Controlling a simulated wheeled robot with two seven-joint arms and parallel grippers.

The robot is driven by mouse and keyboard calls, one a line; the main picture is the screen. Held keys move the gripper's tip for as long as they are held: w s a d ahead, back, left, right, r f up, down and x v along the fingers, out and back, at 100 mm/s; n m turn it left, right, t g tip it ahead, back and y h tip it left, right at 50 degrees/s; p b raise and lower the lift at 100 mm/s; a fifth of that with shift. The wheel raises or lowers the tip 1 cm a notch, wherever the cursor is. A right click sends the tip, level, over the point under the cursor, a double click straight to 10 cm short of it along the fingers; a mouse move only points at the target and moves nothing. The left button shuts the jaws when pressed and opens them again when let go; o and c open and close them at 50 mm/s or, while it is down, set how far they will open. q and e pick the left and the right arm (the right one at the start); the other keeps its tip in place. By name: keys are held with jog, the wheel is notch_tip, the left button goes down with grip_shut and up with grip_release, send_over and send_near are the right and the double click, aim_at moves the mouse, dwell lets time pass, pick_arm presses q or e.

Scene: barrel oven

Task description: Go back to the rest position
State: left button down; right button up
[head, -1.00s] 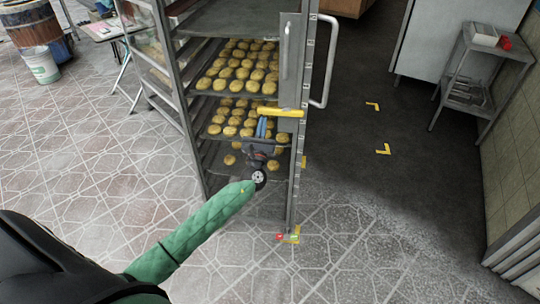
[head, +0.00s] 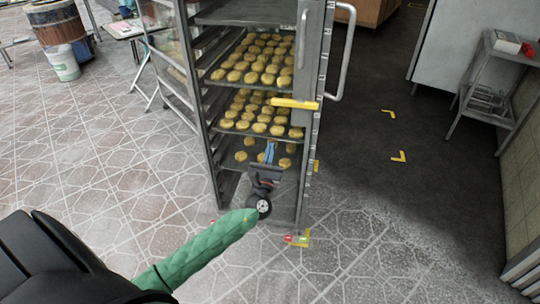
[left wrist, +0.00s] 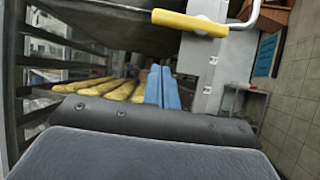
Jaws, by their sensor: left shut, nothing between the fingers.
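My left gripper (head: 268,152) is in front of the tall metal rack (head: 212,150), below its yellow handle (head: 295,103). Its two blue fingers are together with nothing between them, and it stands apart from the handle. In the left wrist view the shut blue fingers (left wrist: 162,88) point towards the rack, and the yellow handle (left wrist: 188,22) is above them. My right gripper is in neither view.
The rack holds trays of round yellow-brown buns (head: 262,58). A metal side table (head: 495,85) stands at the right, and a white bucket (head: 64,64) at the far left. The tiled floor (head: 110,160) left of the rack is clear.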

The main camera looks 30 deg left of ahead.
pick_arm(q)
jog(key=shift+s+d+f, duration=0.1)
jog(key=shift+s+f, duration=0.1)
jog(key=shift+s, duration=0.1)
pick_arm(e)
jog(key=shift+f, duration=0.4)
